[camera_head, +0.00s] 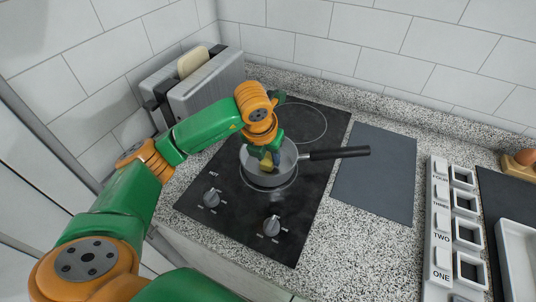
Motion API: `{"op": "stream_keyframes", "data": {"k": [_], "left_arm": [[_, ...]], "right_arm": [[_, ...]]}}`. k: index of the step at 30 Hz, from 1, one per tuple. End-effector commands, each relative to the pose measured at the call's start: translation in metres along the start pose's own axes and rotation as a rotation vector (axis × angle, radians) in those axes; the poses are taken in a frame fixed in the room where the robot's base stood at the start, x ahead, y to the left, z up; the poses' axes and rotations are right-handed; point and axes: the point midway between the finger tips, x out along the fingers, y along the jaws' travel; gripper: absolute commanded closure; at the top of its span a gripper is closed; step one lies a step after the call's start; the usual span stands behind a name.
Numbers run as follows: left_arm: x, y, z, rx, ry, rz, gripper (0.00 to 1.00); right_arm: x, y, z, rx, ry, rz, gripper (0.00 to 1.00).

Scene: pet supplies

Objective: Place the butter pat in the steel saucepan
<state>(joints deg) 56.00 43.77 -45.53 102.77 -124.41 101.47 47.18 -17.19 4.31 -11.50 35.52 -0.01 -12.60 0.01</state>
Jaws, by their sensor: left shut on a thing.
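The steel saucepan (287,163) stands on the black cooktop, with its dark handle (337,154) pointing right. My left gripper (269,164) reaches down over the pan's opening from the upper left. It is shut on a small yellow piece, the butter pat (264,165), which shows inside the pan's rim. The gripper partly hides the pat, and I cannot tell whether the pat touches the pan's bottom. My right gripper is not in view.
The black cooktop (308,200) has two knobs at its front. A grey toaster (212,80) with bread stands behind my left arm. A dark grey mat (376,172) lies bare to the right. A numbered white rack (439,225) and a white tray (519,262) stand further right.

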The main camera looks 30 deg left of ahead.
Motion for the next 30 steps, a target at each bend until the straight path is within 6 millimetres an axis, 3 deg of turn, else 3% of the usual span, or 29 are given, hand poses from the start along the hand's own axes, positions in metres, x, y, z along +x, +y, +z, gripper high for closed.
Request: {"op": "stream_keyframes", "data": {"k": [1, 4, 12, 16, 20, 24, 30], "left_arm": [[0.002, 0.000, 0.000, 0.000, 0.000, 0.000, 0.56], [0.001, 0.000, 0.000, 0.000, 0.000, 0.000, 0.32], [0.000, 0.000, 0.000, 0.000, 0.000, 0.000, 0.32], [-0.011, -0.001, 0.002, 0.000, -0.004, -0.003, 0.32], [-0.041, -0.001, 0.002, 0.001, -0.007, -0.003, 0.32], [-0.084, 0.000, 0.003, 0.000, -0.008, 0.000, 0.32], [-0.119, 0.000, 0.002, 0.000, -0.004, 0.000, 0.32]], "right_arm": [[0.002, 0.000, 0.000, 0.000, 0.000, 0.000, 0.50], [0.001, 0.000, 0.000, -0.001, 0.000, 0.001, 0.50], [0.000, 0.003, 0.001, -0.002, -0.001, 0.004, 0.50], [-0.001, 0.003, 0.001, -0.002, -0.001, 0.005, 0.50], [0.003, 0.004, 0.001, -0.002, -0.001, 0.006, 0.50], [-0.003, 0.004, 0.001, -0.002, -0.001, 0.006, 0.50], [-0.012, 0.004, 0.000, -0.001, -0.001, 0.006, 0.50]]}}
